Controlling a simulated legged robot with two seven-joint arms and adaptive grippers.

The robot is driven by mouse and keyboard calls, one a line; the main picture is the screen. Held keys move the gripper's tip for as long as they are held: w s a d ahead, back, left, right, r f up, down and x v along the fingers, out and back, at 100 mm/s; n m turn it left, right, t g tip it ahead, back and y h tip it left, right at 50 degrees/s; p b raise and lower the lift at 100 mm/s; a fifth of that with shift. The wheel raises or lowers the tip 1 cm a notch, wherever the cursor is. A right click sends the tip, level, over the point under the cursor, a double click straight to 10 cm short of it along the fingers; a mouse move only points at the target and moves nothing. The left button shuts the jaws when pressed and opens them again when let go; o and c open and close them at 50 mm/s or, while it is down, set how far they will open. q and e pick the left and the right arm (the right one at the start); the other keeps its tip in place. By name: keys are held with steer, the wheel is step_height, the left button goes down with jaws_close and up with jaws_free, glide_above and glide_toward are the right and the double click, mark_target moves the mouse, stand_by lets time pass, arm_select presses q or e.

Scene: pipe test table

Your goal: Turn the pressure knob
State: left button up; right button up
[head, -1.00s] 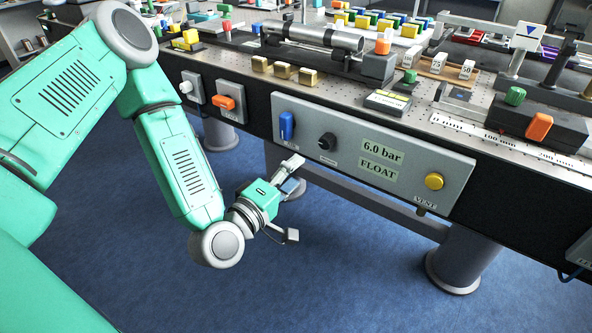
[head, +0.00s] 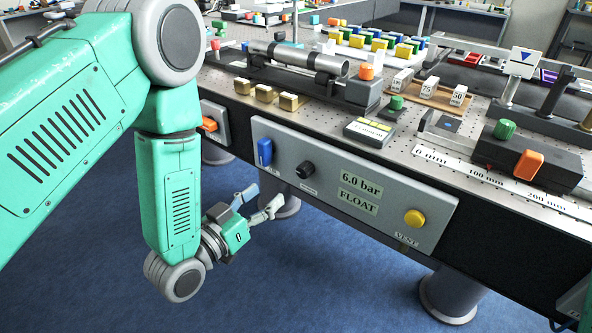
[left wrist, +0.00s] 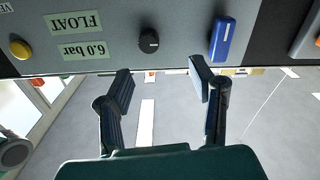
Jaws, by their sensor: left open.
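The black pressure knob (head: 305,169) is on the grey control panel (head: 325,208) on the table's front side. A blue switch (head: 265,152) is to its left, and labels reading 6.0 bar and FLOAT are to its right. My left gripper (head: 262,200) is open and empty, below and a little left of the knob, apart from the panel. In the left wrist view the panel appears upside down; the knob (left wrist: 149,40) lies beyond the gap between my left fingertips (left wrist: 160,72). My right gripper is not in view.
A yellow VENT button (head: 414,217) is at the panel's right end. An orange switch (head: 209,124) is on a separate plate to the left. A table leg (head: 450,292) stands below right. The blue floor space before the panel is clear.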

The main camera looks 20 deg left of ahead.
mark_target(301, 173)
arm_select(q)
steer(key=w+d, duration=0.2)
steer(key=w, duration=0.1)
steer(key=w+d, duration=0.2)
steer(key=w, duration=0.1)
steer(key=w+d, duration=0.2)
steer(key=w, duration=0.1)
steer(key=shift+d+r+b, duration=0.25)
steer(key=shift+d+b, duration=0.1)
steer(key=shift+w+a, duration=0.15)
steer(key=shift+w, duration=0.1)
steer(key=shift+w+a+f, duration=0.15)
steer(key=shift+w+a, duration=0.1)
steer(key=shift+a, duration=0.85)
steer(key=shift+s+d, duration=0.1)
steer(key=shift+d, duration=0.55)
jaws_close()
steer(key=c, duration=1.1)
jaws_free()
steer(key=shift+d, duration=0.3)
steer(key=shift+a, duration=0.3)
jaws_close()
jaws_free()
steer(key=shift+a+n, duration=0.2)
steer(key=shift+n, duration=0.1)
steer(key=shift+d, duration=0.15)
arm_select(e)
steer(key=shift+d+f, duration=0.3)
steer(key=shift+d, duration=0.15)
